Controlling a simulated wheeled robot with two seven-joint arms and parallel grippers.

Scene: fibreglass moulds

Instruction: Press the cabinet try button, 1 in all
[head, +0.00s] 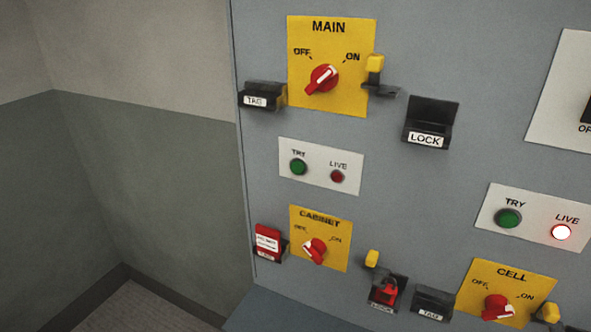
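A grey panel (228,20) fills the middle and right of the head view. A white plate (318,182) sits directly above the yellow CABINET plate (335,258). It carries a green TRY button (298,167) and a dark red LIVE lamp (337,176), which looks unlit. The red CABINET knob (315,251) appears turned towards OFF. A second green TRY button (508,218) is on the plate above CELL, beside a brightly lit LIVE lamp (561,232). Neither of my grippers is in view, and nothing covers the buttons.
The MAIN knob (322,79) appears turned towards ON. Black holders project from the panel: TAG (277,88), LOCK (438,110), a red tag (267,242) in one, a red padlock (387,290) in another. The CELL knob (497,307) is lower right. Open floor lies lower left.

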